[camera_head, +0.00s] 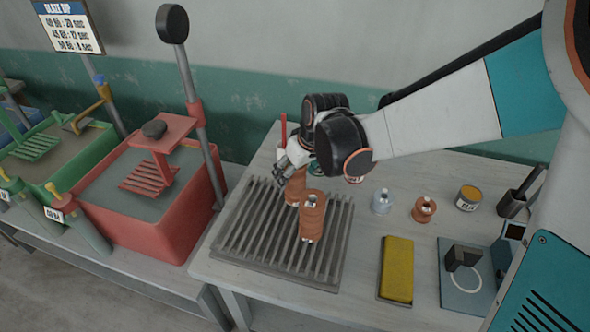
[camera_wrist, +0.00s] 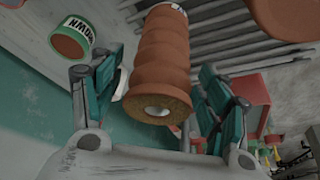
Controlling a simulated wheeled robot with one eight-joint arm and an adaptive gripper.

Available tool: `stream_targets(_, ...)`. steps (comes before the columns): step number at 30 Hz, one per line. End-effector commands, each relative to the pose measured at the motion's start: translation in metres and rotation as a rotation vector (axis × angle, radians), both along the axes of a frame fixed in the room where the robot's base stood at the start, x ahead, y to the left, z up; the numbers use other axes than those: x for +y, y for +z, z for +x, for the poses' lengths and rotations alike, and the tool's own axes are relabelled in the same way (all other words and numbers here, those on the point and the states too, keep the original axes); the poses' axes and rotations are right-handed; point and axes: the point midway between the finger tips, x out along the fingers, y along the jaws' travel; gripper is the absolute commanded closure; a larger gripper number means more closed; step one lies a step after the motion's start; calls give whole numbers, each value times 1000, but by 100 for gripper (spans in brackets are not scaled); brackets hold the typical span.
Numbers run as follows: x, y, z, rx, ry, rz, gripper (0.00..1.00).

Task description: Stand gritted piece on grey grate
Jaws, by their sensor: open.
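The grey grate (camera_head: 232,238) lies on the table with dark slots across it. One ribbed terracotta piece (camera_head: 312,222) stands upright on its right part, with a pale spot on top. A second terracotta piece (camera_head: 294,190) stands just behind it, partly hidden by my gripper. My gripper (camera_head: 284,170) is open at this rear piece. In the wrist view the ribbed piece (camera_wrist: 158,60) lies between the two spread fingers, with gaps beside it. Its near end shows a brown, speckled, grit-like ring (camera_wrist: 152,108) around a pale centre.
A red tank (camera_head: 165,215) stands left of the table. Right of the grate are a yellow block (camera_head: 397,268), a clear bottle (camera_head: 381,203), a small terracotta bottle (camera_head: 424,209), a labelled tin (camera_head: 468,197) and a blue-grey plate (camera_head: 455,300). The grate's left part is free.

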Motion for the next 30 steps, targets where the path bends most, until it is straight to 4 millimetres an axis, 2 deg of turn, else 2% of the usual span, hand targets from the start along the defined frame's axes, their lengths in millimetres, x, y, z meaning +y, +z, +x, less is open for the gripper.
stream_targets(9, -13, 60, -22, 0, -1, 0, 31)
stream_targets(15, -20, 91, -34, 0, 1, 0, 31)
stream_targets(23, -27, 110, -43, -3, -9, 0, 31)
stream_targets(26, -38, 118, -53, -15, -46, 3, 31)
stream_targets(30, -66, 134, -81, -47, -140, 9, 31)
